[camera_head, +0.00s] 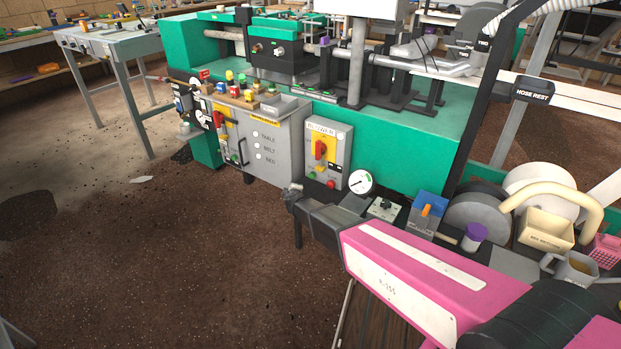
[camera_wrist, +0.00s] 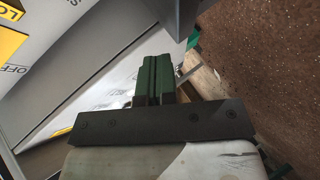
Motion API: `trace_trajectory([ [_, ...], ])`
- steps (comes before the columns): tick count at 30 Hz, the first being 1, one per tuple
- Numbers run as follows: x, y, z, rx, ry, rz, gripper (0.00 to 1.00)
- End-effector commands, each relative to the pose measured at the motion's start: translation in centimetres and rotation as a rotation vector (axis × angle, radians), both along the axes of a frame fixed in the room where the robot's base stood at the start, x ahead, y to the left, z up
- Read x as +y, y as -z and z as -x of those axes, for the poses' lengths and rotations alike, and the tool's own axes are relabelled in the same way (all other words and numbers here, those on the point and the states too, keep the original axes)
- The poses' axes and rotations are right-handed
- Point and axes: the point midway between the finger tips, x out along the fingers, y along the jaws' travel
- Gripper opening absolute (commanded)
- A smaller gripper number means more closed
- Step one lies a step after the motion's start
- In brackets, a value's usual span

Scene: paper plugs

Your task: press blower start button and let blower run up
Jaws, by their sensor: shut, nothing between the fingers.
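The blower box (camera_head: 341,137) is a grey panel labelled BLOWER on the front of the green machine in the head view. It carries a red and yellow rotary switch (camera_head: 320,150) and a red button (camera_head: 331,184) low on its face. My gripper (camera_head: 291,196) is shut and empty, and appears just below and left of the box. In the wrist view its fingers (camera_wrist: 154,76) are together before a grey panel with a yellow plate (camera_wrist: 10,42) and OFF lettering. Contact cannot be told.
Left of the blower box stands a larger grey control panel (camera_head: 266,147) marked TABLE, BELT and BED. A round gauge (camera_head: 361,183) and a blue block with an orange lever (camera_head: 426,212) are to the right. The floor (camera_head: 200,270) at left is mostly clear.

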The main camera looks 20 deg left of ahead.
Motion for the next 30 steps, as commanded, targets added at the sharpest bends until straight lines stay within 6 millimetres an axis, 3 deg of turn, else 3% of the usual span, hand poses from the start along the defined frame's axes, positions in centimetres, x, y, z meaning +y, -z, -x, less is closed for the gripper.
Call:
trace_trajectory([
  [21, -2.1, 0.1, -7.3, 0.000, 0.001, 0.000, 0.00],
  [30, -2.4, 0.0, -8.2, 0.000, 0.000, 0.000, 0.00],
])
